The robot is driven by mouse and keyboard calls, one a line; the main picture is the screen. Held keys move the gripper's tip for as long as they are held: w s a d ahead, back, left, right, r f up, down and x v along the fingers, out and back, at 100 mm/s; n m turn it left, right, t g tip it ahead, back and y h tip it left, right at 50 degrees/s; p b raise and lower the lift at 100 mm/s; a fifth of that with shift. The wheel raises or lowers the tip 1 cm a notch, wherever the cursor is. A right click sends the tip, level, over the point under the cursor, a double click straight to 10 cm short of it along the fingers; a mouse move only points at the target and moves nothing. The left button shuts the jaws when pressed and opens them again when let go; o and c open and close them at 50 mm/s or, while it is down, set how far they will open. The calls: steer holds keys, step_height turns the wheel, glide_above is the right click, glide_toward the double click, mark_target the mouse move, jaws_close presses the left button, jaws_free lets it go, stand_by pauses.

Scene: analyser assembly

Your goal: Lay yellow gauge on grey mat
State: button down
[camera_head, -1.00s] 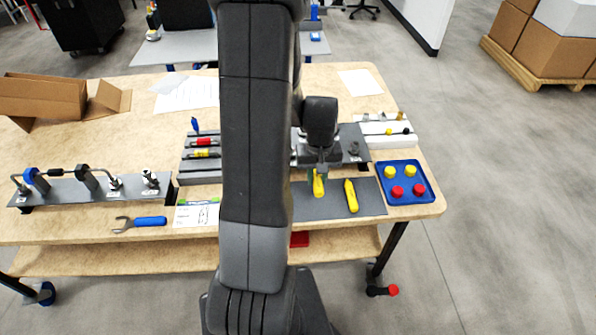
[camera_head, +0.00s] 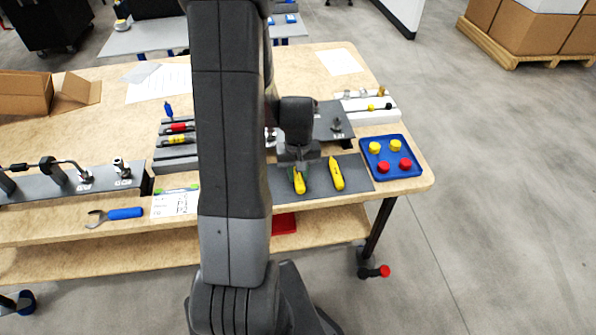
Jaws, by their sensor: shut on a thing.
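My gripper (camera_head: 299,165) is at the grey mat (camera_head: 362,184), pointing down, its fingers shut on a slim yellow gauge (camera_head: 299,184). The lower end of this gauge shows below the fingers, over the left part of the mat. I cannot tell whether it touches the mat. A second slim yellow piece (camera_head: 336,174) lies on the mat just to the right, apart from my gripper. My arm hides the left end of the mat.
A blue tray (camera_head: 393,178) with yellow and red round pieces stands right of the mat. A dark plate with fittings (camera_head: 333,122) and a white rack (camera_head: 368,113) stand behind. A grey rack (camera_head: 175,153) and a blue-handled wrench (camera_head: 124,213) are at left.

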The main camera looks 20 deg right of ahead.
steer(key=shift+f+b, duration=0.35)
steer(key=shift+f, duration=0.05)
stand_by(0.5)
steer(key=c, duration=1.1)
jaws_free()
steer(key=shift+c, duration=0.2)
step_height(320, 180, up, 14)
